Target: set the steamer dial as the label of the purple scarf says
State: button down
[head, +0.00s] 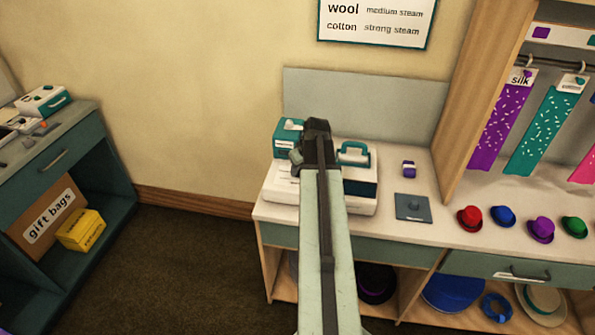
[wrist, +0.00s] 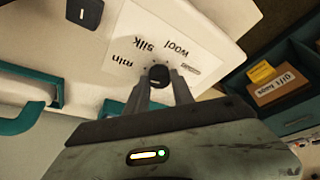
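The purple scarf (head: 501,122) hangs on the rack at the right of the head view; its label (head: 520,78) reads "silk". The white steamer (head: 282,188) with teal parts stands on the counter, partly hidden behind my arm. In the wrist view, the black steamer dial (wrist: 158,73) sits on a white panel (wrist: 205,45) marked "min", "silk" and "wool", seen upside down; a further mark is unreadable. My gripper (wrist: 159,88) has its two fingers on either side of the dial. I cannot tell whether they touch it, nor which word the dial points to.
A wall sign (head: 376,22) reads "wool medium steam" and "cotton strong steam"; its top is cut off. A teal scarf (head: 541,130) hangs beside the purple one. Small hats, a purple-and-white item (head: 409,169) and a grey-blue plate (head: 413,207) stand right of the steamer.

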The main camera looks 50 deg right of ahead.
jog(key=shift+a, duration=0.2)
jog(key=shift+d+m, duration=0.1)
jog(key=shift+m, duration=0.3)
jog(key=m+h, duration=0.1)
jog(key=m, duration=0.3)
jog(key=shift+w+g+h, duration=0.15)
jog(key=shift+g+h, duration=0.25)
jog(key=shift+r+m+g+h, duration=0.1)
jog(key=shift+m+g+h, duration=0.2)
jog(key=shift+m, duration=0.95)
jog(key=shift+m+g+h, duration=0.2)
jog(key=shift+m+g, duration=0.2)
jog(key=shift+m, duration=0.85)
